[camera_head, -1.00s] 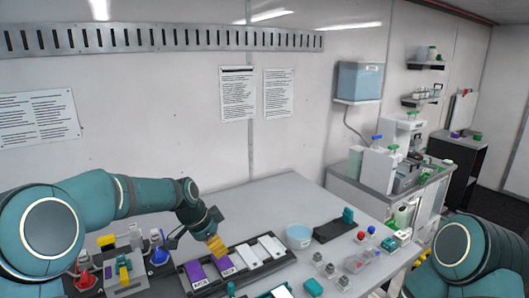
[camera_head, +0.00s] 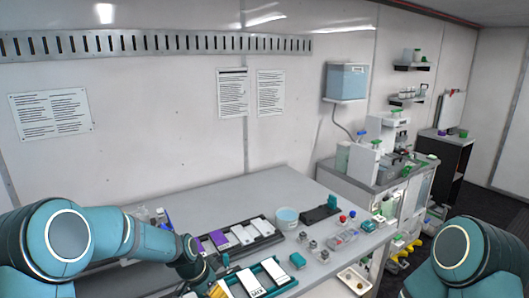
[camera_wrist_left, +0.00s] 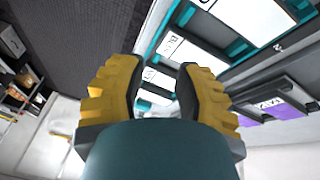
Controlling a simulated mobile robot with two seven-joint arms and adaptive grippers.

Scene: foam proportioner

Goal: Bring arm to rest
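My left arm comes in from the left in the head view and bends down at the near edge of the table. My left gripper (camera_head: 218,289) has yellow fingers and sits beside the teal-edged tray of white packs (camera_head: 262,277). In the left wrist view the yellow fingers (camera_wrist_left: 160,85) stand apart with nothing gripped between them. The teal tray (camera_wrist_left: 235,45) shows beyond the fingertips. My right arm (camera_head: 462,255) shows only as a teal joint at the lower right. The right gripper is out of view.
A dark rack (camera_head: 272,238) with purple and white packs lies behind my left gripper. A white tub (camera_head: 287,218), a dark tray (camera_head: 318,214) and small bottles (camera_head: 347,218) stand to its right. The back of the table is clear.

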